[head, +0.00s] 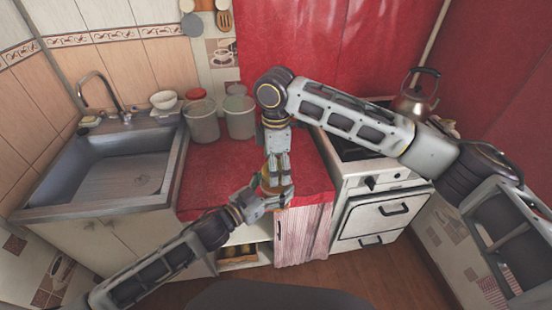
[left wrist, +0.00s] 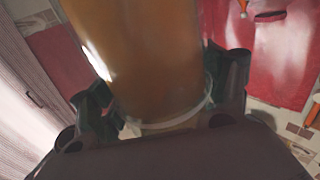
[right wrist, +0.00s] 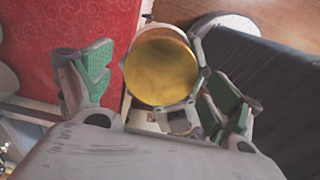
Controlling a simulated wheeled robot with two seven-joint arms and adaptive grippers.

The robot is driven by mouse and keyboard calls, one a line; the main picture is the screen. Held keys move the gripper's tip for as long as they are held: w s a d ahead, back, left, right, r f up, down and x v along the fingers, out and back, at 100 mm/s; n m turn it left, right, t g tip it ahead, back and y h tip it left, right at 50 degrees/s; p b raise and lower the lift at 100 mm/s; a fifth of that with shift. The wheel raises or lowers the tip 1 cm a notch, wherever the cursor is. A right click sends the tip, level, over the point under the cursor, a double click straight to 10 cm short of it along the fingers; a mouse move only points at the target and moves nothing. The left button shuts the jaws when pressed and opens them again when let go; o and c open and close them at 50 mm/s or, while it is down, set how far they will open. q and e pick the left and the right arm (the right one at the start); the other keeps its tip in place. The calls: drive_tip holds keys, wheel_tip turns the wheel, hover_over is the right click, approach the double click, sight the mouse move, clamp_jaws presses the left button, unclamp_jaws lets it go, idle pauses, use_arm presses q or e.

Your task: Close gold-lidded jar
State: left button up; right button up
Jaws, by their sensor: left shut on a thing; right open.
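The jar (head: 271,186) stands over the front edge of the red counter in the head view, small and partly hidden by both grippers. My left gripper (head: 264,197) is shut on its side. In the left wrist view the amber jar body (left wrist: 150,60) fills the space between the fingers. The round gold lid (right wrist: 162,70) faces the right wrist camera and covers the jar below it. I cannot tell how tightly it sits. My right gripper (right wrist: 155,95) is open, pointing down from above, with its green-padded fingers on either side of the lid, apart from it.
Two pale canisters (head: 203,122) stand at the back of the red counter (head: 222,165). A sink (head: 105,165) is at the left. A stove (head: 375,190) with a kettle (head: 416,95) is at the right, behind my right arm. The counter's middle is clear.

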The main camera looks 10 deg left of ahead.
drive_tip(key=shift+f, duration=0.15)
drive_tip(key=c, duration=1.1)
drive_tip(key=shift+o, duration=0.2)
drive_tip(key=shift+m, duration=0.4)
drive_tip(key=o, duration=1.2)
drive_tip(key=shift+r, duration=6)
drive_tip(key=shift+w, duration=0.1)
